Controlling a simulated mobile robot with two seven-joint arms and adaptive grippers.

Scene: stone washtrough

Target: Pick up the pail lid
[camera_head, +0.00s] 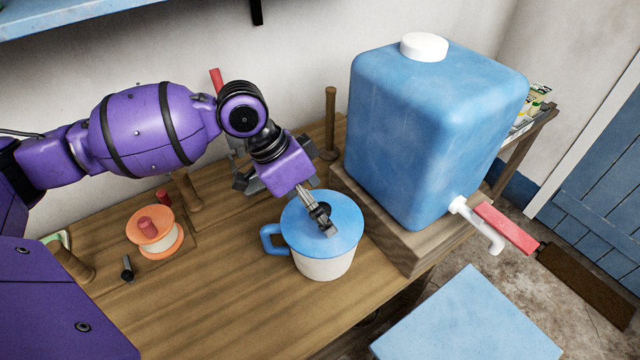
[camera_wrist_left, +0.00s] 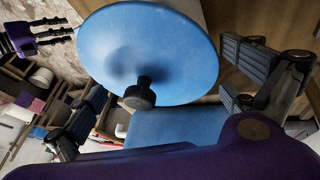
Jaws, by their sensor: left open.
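The pail lid (camera_head: 345,216) is a round blue disc on top of a white pail (camera_head: 322,265) with a blue handle (camera_head: 270,240), on the wooden bench. In the left wrist view the lid (camera_wrist_left: 190,50) is large, with a dark knob (camera_wrist_left: 140,96) standing from it. My left gripper (camera_head: 285,203) is over the lid, one finger reaching across its middle and partly hiding the knob. In the left wrist view the fingers of the left gripper (camera_wrist_left: 168,95) are apart, on either side of the knob, gripping nothing. A purple part with dark bars, apparently my right gripper (camera_wrist_left: 40,37), shows there at upper left.
A big blue water container (camera_head: 430,130) with a red-handled tap (camera_head: 505,228) stands close right of the pail on a wooden block (camera_head: 405,235). An orange spool (camera_head: 155,231) and wooden pegs (camera_head: 331,120) are on the bench. The bench front is clear.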

